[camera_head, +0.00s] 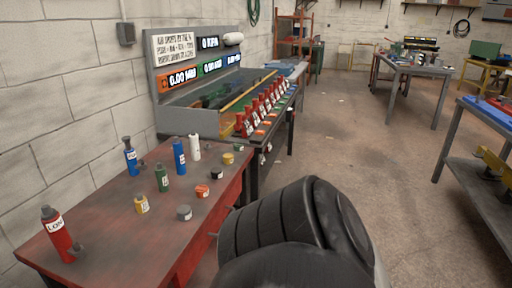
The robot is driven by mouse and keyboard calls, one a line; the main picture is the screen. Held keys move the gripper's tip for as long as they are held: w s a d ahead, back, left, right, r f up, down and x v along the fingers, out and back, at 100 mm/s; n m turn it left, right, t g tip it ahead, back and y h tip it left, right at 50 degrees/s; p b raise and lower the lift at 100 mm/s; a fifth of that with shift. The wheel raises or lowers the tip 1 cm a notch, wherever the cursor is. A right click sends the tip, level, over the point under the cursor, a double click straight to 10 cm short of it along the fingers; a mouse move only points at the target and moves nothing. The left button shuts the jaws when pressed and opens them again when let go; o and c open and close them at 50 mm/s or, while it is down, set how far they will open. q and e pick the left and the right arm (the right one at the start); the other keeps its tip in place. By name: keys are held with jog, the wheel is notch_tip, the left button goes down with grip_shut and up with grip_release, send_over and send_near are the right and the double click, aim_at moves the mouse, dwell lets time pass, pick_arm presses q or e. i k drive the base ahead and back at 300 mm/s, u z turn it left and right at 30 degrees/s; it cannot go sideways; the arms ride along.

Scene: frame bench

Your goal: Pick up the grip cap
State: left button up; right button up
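Several small caps stand on the red bench (100,209): a grey one (184,213), a red one (202,191), a black one (216,174), a yellow one (228,159) and a green one (239,147). Their lettering is too small to read, so I cannot tell which is the grip cap. A black rounded part, seemingly of my own arm, fills the bottom middle. Neither gripper shows.
A grey-backed test bench (195,122) with label panels and a row of red bottles (265,108) stands behind the red bench. A block wall borders the left. Open floor lies in the middle; other worktables (414,69) stand at the right and back.

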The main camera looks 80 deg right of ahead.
aim_at(238, 146)
jog(key=z, duration=2.95)
